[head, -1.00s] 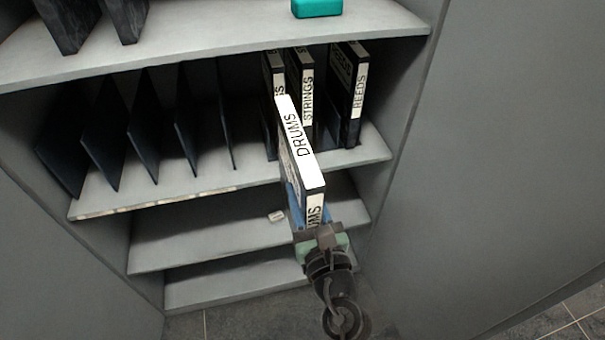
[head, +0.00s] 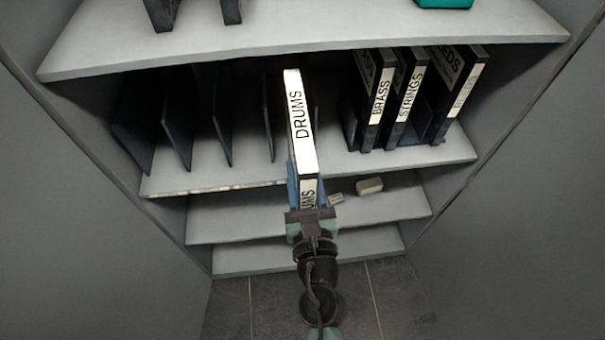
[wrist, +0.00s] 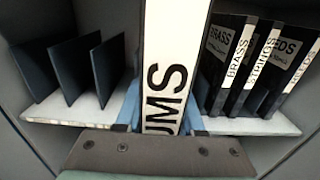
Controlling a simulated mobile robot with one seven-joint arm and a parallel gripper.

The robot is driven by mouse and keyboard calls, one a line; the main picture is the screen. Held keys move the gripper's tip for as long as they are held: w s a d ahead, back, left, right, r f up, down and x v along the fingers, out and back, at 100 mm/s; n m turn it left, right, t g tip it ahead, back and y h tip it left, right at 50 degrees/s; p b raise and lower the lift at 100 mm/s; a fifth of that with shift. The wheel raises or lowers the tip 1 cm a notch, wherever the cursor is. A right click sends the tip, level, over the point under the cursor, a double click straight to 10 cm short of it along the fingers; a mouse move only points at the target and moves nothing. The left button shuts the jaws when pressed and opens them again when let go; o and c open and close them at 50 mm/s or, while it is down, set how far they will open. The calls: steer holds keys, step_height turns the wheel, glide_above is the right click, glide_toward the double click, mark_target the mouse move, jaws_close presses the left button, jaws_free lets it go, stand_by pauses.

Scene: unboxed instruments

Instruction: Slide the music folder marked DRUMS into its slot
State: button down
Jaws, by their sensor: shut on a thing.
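The DRUMS folder (head: 299,125) is upright, with a white top edge and spine, and my gripper (head: 306,212) is shut on its near end. In the wrist view the folder's spine (wrist: 165,75) fills the middle, between blue finger parts. The folder is in front of the divided shelf (head: 215,178), lined up near the dividers left of the BRASS folder. Thin dark dividers (head: 224,115) form empty slots on the left. The folder hides part of the slots behind it, so I cannot tell whether its far end is inside one.
The BRASS (head: 378,100), STRINGS (head: 407,100) and REEDS (head: 459,95) folders stand on the right of the same shelf. An upper shelf (head: 300,35) overhangs the slots. A small pale block (head: 369,186) lies on the shelf below. Grey cabinet walls close both sides.

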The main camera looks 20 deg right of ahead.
steer(key=b+x, duration=0.7)
steer(key=x, duration=1.9)
steer(key=shift+w+f, duration=0.4)
steer(key=shift+f, duration=0.1)
steer(key=shift+c, duration=2.2)
jaws_free()
steer(key=shift+f, duration=0.1)
steer(key=p+v, duration=0.6)
steer(key=v, duration=0.7)
